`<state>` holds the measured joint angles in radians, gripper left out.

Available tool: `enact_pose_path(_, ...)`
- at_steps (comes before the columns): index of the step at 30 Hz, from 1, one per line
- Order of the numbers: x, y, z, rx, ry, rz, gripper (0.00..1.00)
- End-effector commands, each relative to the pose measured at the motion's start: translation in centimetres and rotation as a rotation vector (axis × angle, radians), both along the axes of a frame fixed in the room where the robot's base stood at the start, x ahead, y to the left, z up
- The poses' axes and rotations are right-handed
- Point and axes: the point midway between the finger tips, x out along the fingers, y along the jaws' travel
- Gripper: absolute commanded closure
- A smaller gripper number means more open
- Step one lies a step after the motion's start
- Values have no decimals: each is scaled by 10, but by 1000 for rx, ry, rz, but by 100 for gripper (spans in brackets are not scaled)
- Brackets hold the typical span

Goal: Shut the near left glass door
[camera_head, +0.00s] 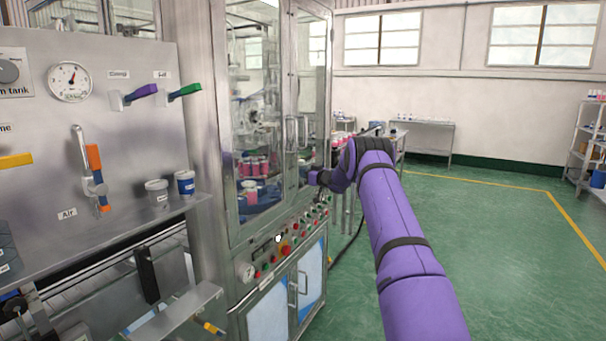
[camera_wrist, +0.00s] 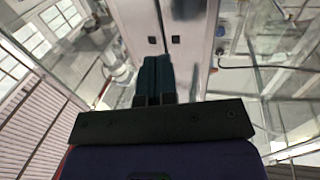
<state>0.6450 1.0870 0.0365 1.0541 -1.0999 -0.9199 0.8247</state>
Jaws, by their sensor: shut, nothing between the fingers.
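The near left glass door (camera_head: 256,50) is a tall metal-framed pane on the front of the steel machine, with a vertical handle (camera_head: 291,134) on its right side. Its right edge looks close to the right-hand glass door (camera_head: 312,60); I cannot tell whether a small gap is left. My gripper (camera_head: 314,178) is in front of the lower part of the right-hand door. In the wrist view my gripper's dark fingers (camera_wrist: 153,68) are together and empty, pointing at pale metal door frames (camera_wrist: 190,40) with a thin dark seam. Contact cannot be judged.
Below the doors is a sloping panel of buttons (camera_head: 285,245) and a lower cabinet (camera_head: 292,292). Pink-banded cans (camera_head: 253,166) stand behind the glass. A grey panel with valves and a gauge (camera_head: 70,81) is at left. Green floor (camera_head: 500,230) at right is clear.

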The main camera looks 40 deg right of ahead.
Motion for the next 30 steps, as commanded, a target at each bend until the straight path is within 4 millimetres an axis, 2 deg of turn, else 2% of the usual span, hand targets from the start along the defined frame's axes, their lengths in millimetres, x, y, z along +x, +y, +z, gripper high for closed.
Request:
enact_pose_path(12,-56,-24,-1,1,2,-2,100)
enact_pose_path(18,-77,-33,-2,2,2,-1,100)
enact_pose_path(30,-82,-33,3,-3,2,-5,100)
